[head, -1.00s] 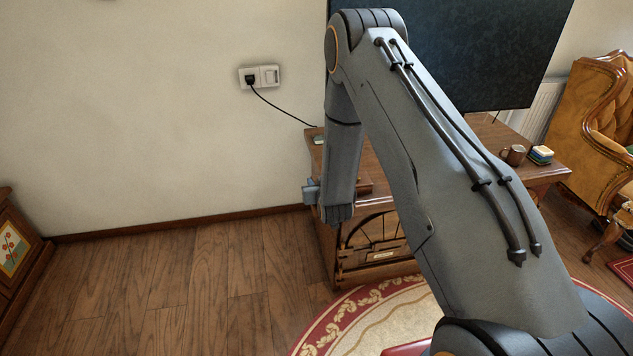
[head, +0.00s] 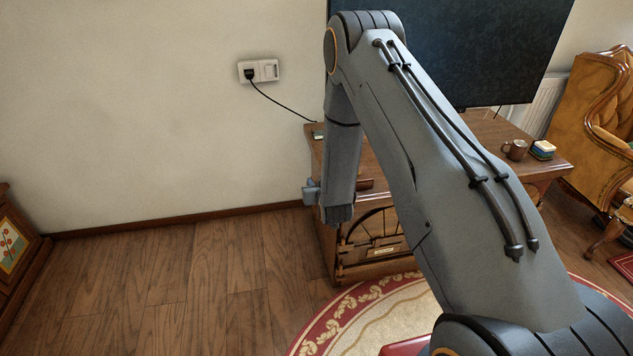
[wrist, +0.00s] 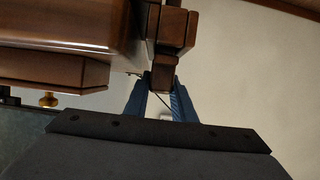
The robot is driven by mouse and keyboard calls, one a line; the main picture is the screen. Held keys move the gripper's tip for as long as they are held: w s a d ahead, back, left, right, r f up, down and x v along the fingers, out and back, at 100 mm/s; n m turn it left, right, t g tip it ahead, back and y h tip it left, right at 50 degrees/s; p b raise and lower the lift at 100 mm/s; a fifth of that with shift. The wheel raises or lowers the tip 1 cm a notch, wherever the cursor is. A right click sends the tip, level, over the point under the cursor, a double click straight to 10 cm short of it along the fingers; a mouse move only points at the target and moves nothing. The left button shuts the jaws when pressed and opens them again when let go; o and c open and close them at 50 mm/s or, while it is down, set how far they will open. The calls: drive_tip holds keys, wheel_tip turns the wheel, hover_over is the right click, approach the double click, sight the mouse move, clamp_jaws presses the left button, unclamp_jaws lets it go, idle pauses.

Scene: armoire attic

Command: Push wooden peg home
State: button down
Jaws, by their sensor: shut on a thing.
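In the wrist view, a dark wooden peg (wrist: 163,72) shows between the tips of my gripper (wrist: 163,86). The two blue fingers are shut on it. The peg lies at the side of a brown wooden furniture piece (wrist: 60,35), against upright dark wooden parts (wrist: 173,28). How deep the peg sits in its hole cannot be told. In the head view, the wooden cabinet (head: 350,263) stands behind my arm, which hides the peg and most of the gripper.
A black cord runs from a wall socket (head: 259,71) to the cabinet. The wooden floor (head: 170,275) at left is clear.

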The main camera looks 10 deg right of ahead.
drive_tip(key=shift+f, duration=0.35)
drive_tip(key=c, duration=1.4)
unclamp_jaws()
drive_tip(key=v, duration=0.8)
drive_tip(key=shift+w, duration=0.1)
drive_tip(key=shift+r, duration=0.1)
